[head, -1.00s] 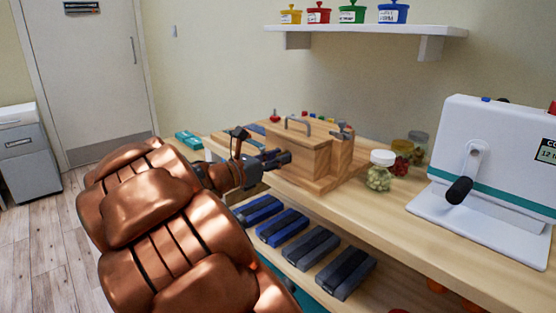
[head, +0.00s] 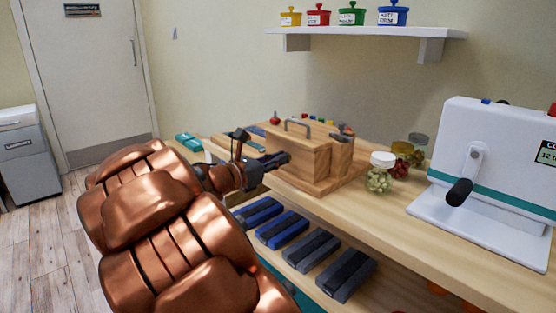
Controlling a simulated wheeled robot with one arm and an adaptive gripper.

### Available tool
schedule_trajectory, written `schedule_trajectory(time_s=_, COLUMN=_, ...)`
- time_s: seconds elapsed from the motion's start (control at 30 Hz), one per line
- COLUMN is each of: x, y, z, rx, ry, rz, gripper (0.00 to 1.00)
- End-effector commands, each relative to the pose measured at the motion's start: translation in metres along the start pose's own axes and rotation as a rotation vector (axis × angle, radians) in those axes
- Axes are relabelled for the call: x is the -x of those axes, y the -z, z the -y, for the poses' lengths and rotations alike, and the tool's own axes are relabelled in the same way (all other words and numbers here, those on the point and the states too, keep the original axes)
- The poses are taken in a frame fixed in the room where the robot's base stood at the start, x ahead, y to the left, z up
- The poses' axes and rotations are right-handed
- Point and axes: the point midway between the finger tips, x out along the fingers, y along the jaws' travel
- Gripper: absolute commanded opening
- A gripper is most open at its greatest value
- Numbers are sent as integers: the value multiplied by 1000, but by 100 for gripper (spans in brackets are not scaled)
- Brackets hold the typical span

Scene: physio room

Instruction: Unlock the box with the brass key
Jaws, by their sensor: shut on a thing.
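The wooden box (head: 312,160) stands on the wooden counter, with a metal handle (head: 298,124) on top and metal fittings at its right end. My gripper (head: 275,161) is at the left front side of the box, its fingertips close to or touching that face; I cannot tell which. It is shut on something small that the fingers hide. I cannot make out the brass key in this view, nor the keyhole.
Jars (head: 380,172) stand to the right of the box. A white machine (head: 492,160) with a black-knobbed crank is farther right on the counter (head: 400,232). Dark weights (head: 312,250) lie on the shelf below. A wall shelf (head: 370,32) holds coloured pots.

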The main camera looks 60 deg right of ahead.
Motion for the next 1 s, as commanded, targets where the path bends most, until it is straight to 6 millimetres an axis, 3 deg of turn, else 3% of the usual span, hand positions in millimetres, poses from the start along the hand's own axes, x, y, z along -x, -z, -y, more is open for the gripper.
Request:
schedule_trajectory(time_s=0.37, x=-1, y=0, z=2, rx=-136, ry=3, rz=2, gripper=0)
schedule_trajectory(time_s=1.0, x=0, y=2, z=3, rx=-726, ry=0, rz=4, gripper=0)
